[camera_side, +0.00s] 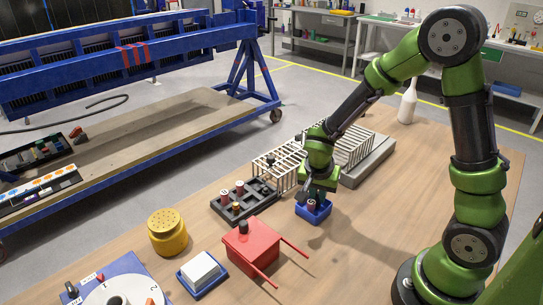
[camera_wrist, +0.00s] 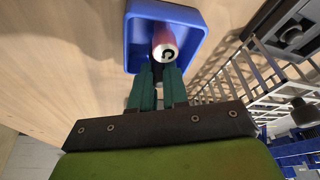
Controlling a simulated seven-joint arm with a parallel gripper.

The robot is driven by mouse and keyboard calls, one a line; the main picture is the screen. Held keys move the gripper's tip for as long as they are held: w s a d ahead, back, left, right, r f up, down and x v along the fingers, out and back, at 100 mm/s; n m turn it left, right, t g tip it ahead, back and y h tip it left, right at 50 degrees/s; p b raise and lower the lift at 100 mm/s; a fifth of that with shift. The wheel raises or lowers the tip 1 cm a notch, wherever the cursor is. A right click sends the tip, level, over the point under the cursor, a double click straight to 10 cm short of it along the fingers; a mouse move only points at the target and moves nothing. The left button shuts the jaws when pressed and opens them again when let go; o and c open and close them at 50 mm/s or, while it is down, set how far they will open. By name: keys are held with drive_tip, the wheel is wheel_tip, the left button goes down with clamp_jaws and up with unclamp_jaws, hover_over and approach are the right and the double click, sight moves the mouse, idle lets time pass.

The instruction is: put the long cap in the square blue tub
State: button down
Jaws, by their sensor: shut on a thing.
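The square blue tub (camera_side: 314,217) stands on the wooden table below my gripper (camera_side: 317,197). In the wrist view the tub (camera_wrist: 135,38) is at the top centre. My gripper (camera_wrist: 156,88) is shut on a dark red cap (camera_wrist: 163,47) with a pale, marked end. The cap also shows in the side view (camera_side: 311,204), within the tub's outline. I cannot tell whether it touches the tub's floor. The fingers hide part of the cap, so its full length is not clear.
A dark tray (camera_side: 246,205) with several caps stands left of the tub. A pale wire rack (camera_side: 275,170) stands behind it. A red box (camera_side: 250,250) with two rods, a yellow pot (camera_side: 167,232) and a white block in a blue dish (camera_side: 201,272) are nearer.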

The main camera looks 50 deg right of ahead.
drive_tip(key=shift+s+f, duration=0.1)
drive_tip(key=shift+f, duration=0.2)
drive_tip(key=shift+f, duration=0.25)
drive_tip(key=c, duration=1.1)
unclamp_jaws()
drive_tip(key=shift+s+a+f, duration=0.1)
drive_tip(key=shift+a, duration=0.05)
drive_tip(key=shift+a+r, duration=0.1)
drive_tip(key=shift+r, duration=0.45)
drive_tip(key=s+a+r+n+t+y, duration=0.1)
drive_tip(key=s+a+r+n+t, duration=0.1)
drive_tip(key=r, duration=0.5)
drive_tip(key=s+a+r+n+t+y, duration=0.2)
drive_tip(key=s+a+r+n, duration=0.1)
drive_tip(key=r, duration=0.4)
drive_tip(key=s+a+r+n+t+y, duration=0.1)
drive_tip(key=s+a+r+n+y, duration=0.1)
drive_tip(key=r, duration=0.5)
drive_tip(key=shift+s+a+r+n+t, duration=0.1)
drive_tip(key=shift+s+a+n+t, duration=0.1)
drive_tip(key=shift+s+n, duration=0.3)
drive_tip(key=shift+s+a+r+n+t, duration=0.15)
drive_tip(key=shift+s+n, duration=0.15)
drive_tip(key=shift+s, duration=0.3)
drive_tip(key=shift+s+a+r+n+t, duration=0.1)
drive_tip(key=shift+s+a+n, duration=0.1)
drive_tip(key=shift+s+n, duration=0.3)
